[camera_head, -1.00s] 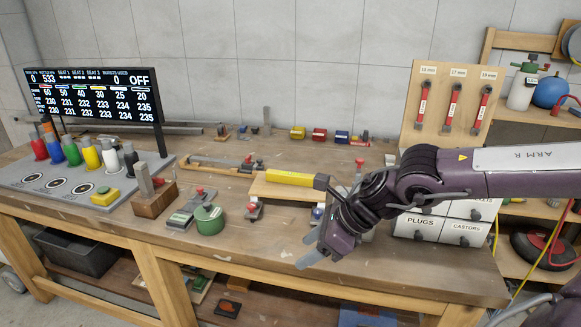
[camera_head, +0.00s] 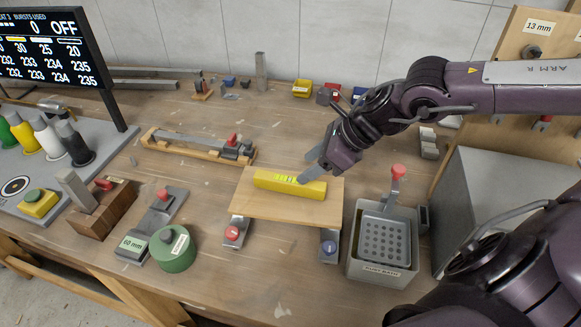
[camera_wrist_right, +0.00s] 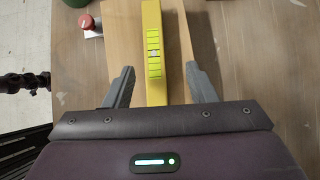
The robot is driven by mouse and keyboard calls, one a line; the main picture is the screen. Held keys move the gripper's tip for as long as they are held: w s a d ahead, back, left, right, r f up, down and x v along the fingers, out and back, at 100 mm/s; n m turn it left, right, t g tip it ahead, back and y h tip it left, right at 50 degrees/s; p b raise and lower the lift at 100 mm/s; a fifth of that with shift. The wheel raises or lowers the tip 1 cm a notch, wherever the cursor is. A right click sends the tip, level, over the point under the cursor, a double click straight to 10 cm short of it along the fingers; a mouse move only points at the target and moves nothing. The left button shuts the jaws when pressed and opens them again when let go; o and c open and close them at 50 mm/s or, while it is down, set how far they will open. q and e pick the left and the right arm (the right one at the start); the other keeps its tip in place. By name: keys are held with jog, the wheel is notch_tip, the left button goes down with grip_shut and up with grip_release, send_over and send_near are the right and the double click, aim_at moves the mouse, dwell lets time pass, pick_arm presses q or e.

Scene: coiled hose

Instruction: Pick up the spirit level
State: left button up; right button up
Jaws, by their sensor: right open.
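The yellow spirit level (camera_head: 289,186) lies flat on a light wooden board (camera_head: 262,207) that rests on supports above the bench. My right gripper (camera_head: 310,170) is at the level's right half, just above or around it. In the right wrist view the level (camera_wrist_right: 153,50) runs between the two open fingers (camera_wrist_right: 159,85), with its green vial section showing and a gap on either side. The fingers do not touch it there. My left gripper is not in view; a dark arm part shows at the lower right.
A grey bin with a perforated tray (camera_head: 384,240) and red knob stands right of the board. A green round tin (camera_head: 172,249) and a 60 mm block (camera_head: 150,225) are at left. A wooden tray with a metal tool (camera_head: 198,146) lies behind. Bare bench (camera_head: 275,125) shows behind the board.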

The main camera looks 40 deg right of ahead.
aim_at(290, 179)
jog(key=shift+w+a+f, duration=0.25)
jog(key=shift+a+f, duration=0.35)
jog(key=shift+f, duration=0.1)
jog(key=shift+w+a+f+p, duration=0.2)
jog(key=shift+a+f+p, duration=0.1)
jog(key=shift+f, duration=0.1)
jog(key=shift+x, duration=0.95)
jog(key=shift+w+a+f, duration=0.25)
jog(key=shift+w+f, duration=0.05)
jog(key=shift+w, duration=0.05)
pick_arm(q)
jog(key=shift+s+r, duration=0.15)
pick_arm(e)
jog(key=shift+w+a+f, duration=0.2)
jog(key=shift+w+f, duration=0.05)
jog(key=shift+f, duration=0.3)
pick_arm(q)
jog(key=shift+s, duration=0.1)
pick_arm(e)
jog(key=shift+c, duration=0.3)
jog(key=c, duration=1)
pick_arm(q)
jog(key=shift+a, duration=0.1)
pick_arm(e)
grip_shut()
jog(key=shift+r, duration=0.1)
